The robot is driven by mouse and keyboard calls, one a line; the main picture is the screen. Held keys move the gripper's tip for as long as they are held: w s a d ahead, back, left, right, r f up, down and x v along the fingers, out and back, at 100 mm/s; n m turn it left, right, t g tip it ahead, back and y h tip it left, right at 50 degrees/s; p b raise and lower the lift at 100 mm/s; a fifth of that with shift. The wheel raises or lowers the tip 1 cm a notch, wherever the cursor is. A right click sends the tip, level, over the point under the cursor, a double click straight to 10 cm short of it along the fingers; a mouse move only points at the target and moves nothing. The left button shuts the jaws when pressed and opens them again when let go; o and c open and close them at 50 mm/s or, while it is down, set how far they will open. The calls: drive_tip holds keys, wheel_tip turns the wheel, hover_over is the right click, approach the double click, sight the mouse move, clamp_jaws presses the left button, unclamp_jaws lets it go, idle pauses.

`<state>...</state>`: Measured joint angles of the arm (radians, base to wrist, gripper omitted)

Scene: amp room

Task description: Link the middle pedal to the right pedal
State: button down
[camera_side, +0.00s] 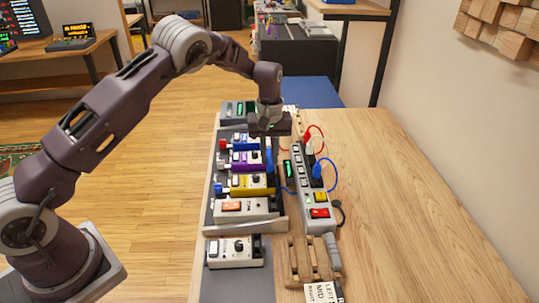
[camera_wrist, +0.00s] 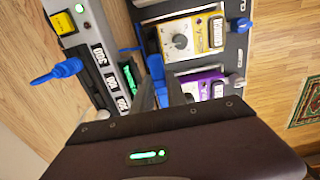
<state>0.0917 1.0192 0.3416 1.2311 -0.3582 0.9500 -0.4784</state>
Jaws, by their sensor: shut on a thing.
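A purple pedal (camera_side: 247,160) sits between a blue pedal (camera_side: 246,140) and a yellow pedal (camera_side: 250,183) on the dark pedalboard (camera_side: 222,222). The wrist view shows the yellow pedal (camera_wrist: 192,36) at the top and part of the purple pedal (camera_wrist: 205,86) below it. My gripper (camera_side: 268,145) points down at the right side of the pedals. Its fingers (camera_wrist: 162,95) are shut on a blue plug (camera_wrist: 155,68), which also shows in the side view (camera_side: 269,160). The plug is near the pedals' edge; I cannot tell whether it touches a jack.
A grey power strip (camera_side: 312,195) with switches and plugs runs along the right of the board. A white pedal with an orange patch (camera_side: 245,208) and another white pedal (camera_side: 234,252) are nearer. A wooden rack (camera_side: 300,262) stands front right. The table's right side is clear.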

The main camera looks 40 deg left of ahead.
drive_tip(key=shift+f, duration=0.1)
idle(0.3)
drive_tip(key=c, duration=0.9)
unclamp_jaws()
drive_tip(key=shift+o, duration=0.2)
drive_tip(key=shift+r, duration=3.55)
